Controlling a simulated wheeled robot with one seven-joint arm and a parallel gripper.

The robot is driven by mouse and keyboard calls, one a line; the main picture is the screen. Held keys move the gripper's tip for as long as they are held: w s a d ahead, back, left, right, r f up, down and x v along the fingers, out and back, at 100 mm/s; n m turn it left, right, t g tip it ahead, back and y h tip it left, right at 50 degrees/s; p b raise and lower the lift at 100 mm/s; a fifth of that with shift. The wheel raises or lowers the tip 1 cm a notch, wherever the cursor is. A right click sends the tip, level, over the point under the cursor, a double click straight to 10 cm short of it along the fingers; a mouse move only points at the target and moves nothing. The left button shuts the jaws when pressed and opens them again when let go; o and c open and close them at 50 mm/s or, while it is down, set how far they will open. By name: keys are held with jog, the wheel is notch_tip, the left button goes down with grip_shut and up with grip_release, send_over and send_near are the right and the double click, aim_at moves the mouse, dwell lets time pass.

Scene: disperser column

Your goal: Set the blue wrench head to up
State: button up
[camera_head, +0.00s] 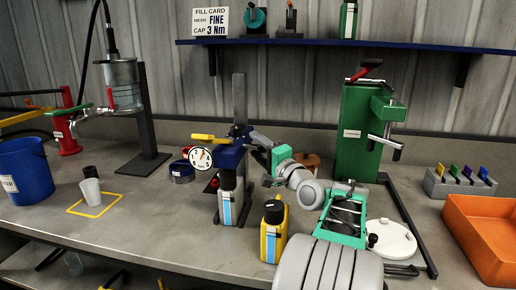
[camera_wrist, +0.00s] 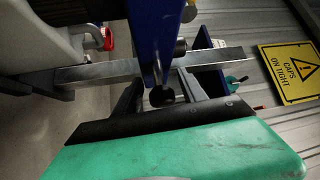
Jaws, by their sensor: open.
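The blue wrench head (camera_head: 230,156) is on the dark upright column (camera_head: 239,100) at the middle of the bench, beside a round white dial (camera_head: 200,158) and a yellow lever (camera_head: 209,139). In the wrist view a blue part (camera_wrist: 155,35), seemingly the same head, fills the top middle. A rod with a black knob (camera_wrist: 162,96) sits in front of it. My gripper (camera_head: 258,143) is just right of the blue head. In the wrist view my gripper (camera_wrist: 160,88) is open, its dark fingers on either side of the knob. Contact cannot be told.
A bottle (camera_head: 227,205) stands below the head and a yellow bottle (camera_head: 273,232) stands in front. A green press (camera_head: 357,130) and an orange tray (camera_head: 485,235) are at right. A blue bucket (camera_head: 24,170) is at left. A shelf (camera_head: 350,43) runs above.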

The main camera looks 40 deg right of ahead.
grip_shut()
dwell(0.5)
dwell(0.9)
